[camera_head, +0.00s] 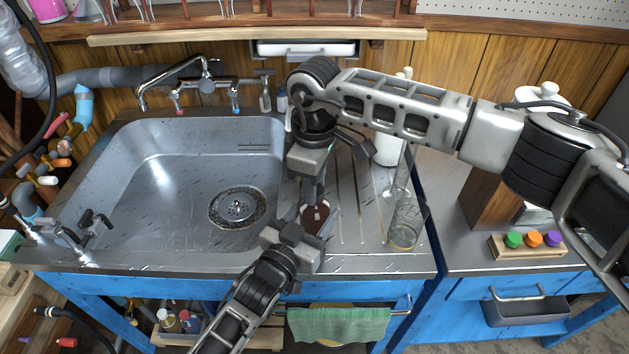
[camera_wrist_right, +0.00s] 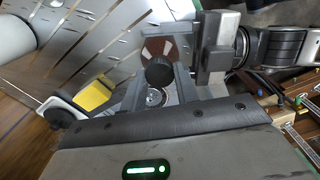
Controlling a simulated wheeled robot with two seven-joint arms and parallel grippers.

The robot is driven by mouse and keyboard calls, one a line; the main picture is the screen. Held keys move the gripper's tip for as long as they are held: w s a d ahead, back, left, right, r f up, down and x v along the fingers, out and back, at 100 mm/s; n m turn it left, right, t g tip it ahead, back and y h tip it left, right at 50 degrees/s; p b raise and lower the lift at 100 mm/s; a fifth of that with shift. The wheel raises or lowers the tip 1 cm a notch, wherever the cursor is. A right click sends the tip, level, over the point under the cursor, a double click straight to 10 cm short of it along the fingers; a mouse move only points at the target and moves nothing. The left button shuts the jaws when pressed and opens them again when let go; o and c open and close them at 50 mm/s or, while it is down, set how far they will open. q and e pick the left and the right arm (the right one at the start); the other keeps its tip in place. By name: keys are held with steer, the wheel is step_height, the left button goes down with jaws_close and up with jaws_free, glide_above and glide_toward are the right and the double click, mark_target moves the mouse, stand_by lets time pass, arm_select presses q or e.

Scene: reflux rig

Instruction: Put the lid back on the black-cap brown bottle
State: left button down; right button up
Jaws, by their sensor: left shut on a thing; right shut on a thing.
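The brown bottle (camera_head: 316,220) stands on the sink's drainboard, right of the basin, with a pale label; it also shows in the right wrist view (camera_wrist_right: 178,46). My left gripper (camera_head: 300,238) is shut on the bottle from the front. My right gripper (camera_head: 313,190) points down from above and is shut on the black lid (camera_wrist_right: 158,71), which shows between its fingers in the right wrist view. The lid is directly over or at the bottle's neck. I cannot tell whether they touch, as the gripper hides the neck in the head view.
Glass beakers (camera_head: 405,225) stand on the drainboard right of the bottle, with a white bottle (camera_head: 388,150) behind. The basin (camera_head: 170,200) is empty at left. A wooden block with coloured caps (camera_head: 527,247) lies on the right counter. A green towel (camera_head: 338,325) hangs in front.

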steer(key=o, duration=0.9)
steer(key=shift+o, duration=0.2)
steer(key=shift+r, duration=0.15)
steer(key=shift+r, duration=2.15)
steer(key=shift+c, duration=0.4)
